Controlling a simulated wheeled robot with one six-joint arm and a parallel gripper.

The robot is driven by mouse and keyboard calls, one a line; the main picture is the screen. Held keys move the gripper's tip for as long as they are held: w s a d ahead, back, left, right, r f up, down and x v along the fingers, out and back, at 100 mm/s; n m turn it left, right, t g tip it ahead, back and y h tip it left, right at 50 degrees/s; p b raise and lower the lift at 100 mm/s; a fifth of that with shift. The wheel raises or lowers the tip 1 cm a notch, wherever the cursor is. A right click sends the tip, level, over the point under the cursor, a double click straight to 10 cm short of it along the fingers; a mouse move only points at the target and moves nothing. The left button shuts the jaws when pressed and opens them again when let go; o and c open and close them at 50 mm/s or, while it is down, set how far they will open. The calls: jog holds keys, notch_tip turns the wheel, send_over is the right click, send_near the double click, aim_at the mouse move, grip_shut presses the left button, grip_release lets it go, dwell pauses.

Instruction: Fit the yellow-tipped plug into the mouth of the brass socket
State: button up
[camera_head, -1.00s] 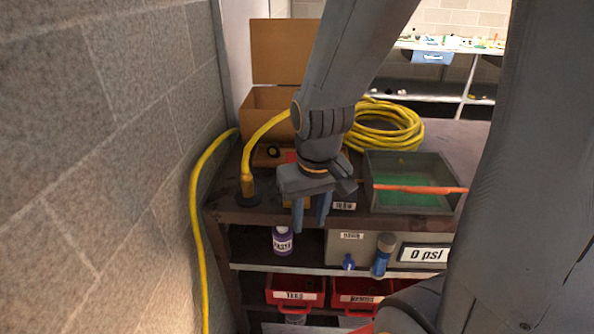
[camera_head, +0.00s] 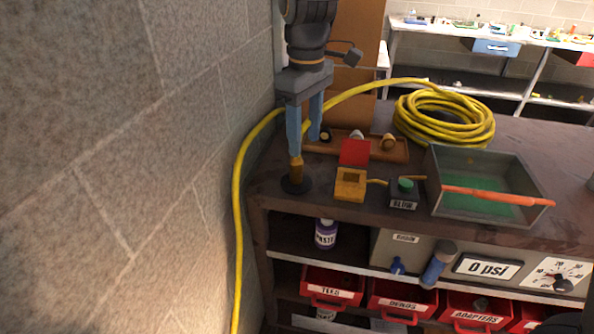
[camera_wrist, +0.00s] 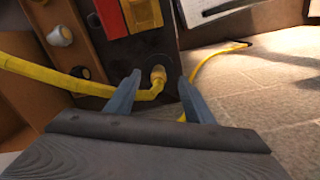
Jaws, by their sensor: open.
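My gripper (camera_head: 305,147) is open, fingers down, above the brass hose end (camera_head: 296,170), which stands upright on a black disc (camera_head: 288,187) at the bench's left corner. In the wrist view the brass end (camera_wrist: 157,74) shows between the fingertips (camera_wrist: 157,82), apparently beyond them; I cannot tell whether they touch it. It may be the brass socket; its mouth is hidden. Several small plugs sit on a wooden rack (camera_head: 345,149): a dark one with a yellowish tip (camera_head: 325,135), a white one (camera_head: 357,135) and a brown one (camera_head: 388,142).
A coiled yellow hose (camera_head: 445,118) lies behind. A brick wall (camera_head: 190,150) is close on the left.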

aim_at(296, 160)
jog(key=shift+a+r+n, duration=0.15)
jog(key=shift+a+n, duration=0.15)
jog(key=shift+a, duration=0.55)
jog(key=shift+a+f, duration=0.1)
jog(key=shift+f, duration=0.1)
jog(key=shift+w+a+f+p, duration=0.15)
jog(key=shift+f+p, duration=0.25)
jog(key=shift+f, duration=0.8)
jog(key=shift+w+d+f+p, duration=0.15)
jog(key=shift+f+p, duration=0.25)
jog(key=shift+f, duration=0.75)
jog(key=shift+w+a+f+p, duration=0.1)
jog(key=shift+w+f+p, duration=0.25)
jog(key=shift+f, duration=0.85)
jog(key=shift+s, duration=0.1)
grip_shut()
